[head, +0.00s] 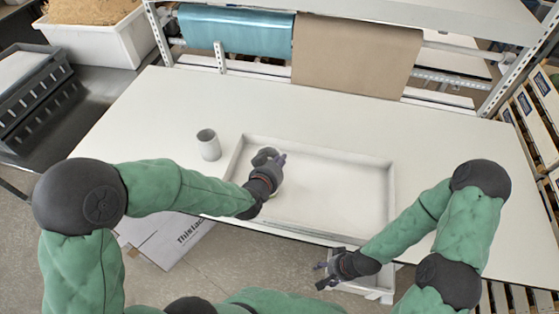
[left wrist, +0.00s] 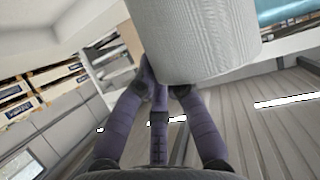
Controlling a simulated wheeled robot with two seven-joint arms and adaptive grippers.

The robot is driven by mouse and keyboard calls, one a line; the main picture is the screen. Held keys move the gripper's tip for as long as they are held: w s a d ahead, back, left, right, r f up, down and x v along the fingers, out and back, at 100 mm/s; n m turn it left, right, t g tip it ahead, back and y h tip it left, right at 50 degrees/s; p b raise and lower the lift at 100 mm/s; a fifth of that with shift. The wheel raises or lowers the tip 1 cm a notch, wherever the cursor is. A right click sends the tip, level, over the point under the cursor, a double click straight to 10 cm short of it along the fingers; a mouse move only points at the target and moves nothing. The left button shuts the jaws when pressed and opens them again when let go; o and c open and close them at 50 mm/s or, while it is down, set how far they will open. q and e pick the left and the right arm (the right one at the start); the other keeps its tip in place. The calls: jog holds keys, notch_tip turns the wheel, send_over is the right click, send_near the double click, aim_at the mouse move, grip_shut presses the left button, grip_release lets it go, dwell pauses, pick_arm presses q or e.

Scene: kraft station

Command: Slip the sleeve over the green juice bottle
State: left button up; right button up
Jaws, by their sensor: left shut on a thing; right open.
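My left gripper (head: 268,158) is over the left part of the white tray, its fingers shut on a pale ribbed cylinder that looks like the sleeve. In the left wrist view this pale sleeve (left wrist: 195,40) fills the top middle, just beyond the fingertips (left wrist: 165,88). In the head view the hand covers most of it, with only a pale edge (head: 277,184) showing. I see no green juice bottle in either view; whether the hand or sleeve hides it, I cannot tell. My right gripper (head: 327,270) is open and empty, low in front of the table edge.
A grey open-topped cylinder (head: 209,145) stands upright on the table, left of the shallow white tray (head: 345,153). The tray's middle and right look empty. The white table (head: 460,150) is clear on the right. Blue (head: 237,32) and brown (head: 352,52) rolls hang behind.

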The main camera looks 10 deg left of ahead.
pick_arm(q)
notch_tip(320, 180, down, 8)
jog(key=b, duration=0.6)
jog(key=shift+r+b, duration=0.2)
jog(key=shift+b, duration=0.15)
jog(key=o, duration=0.8)
jog(key=v, duration=1.2)
jog(key=shift+a+r, duration=0.1)
dwell(0.6)
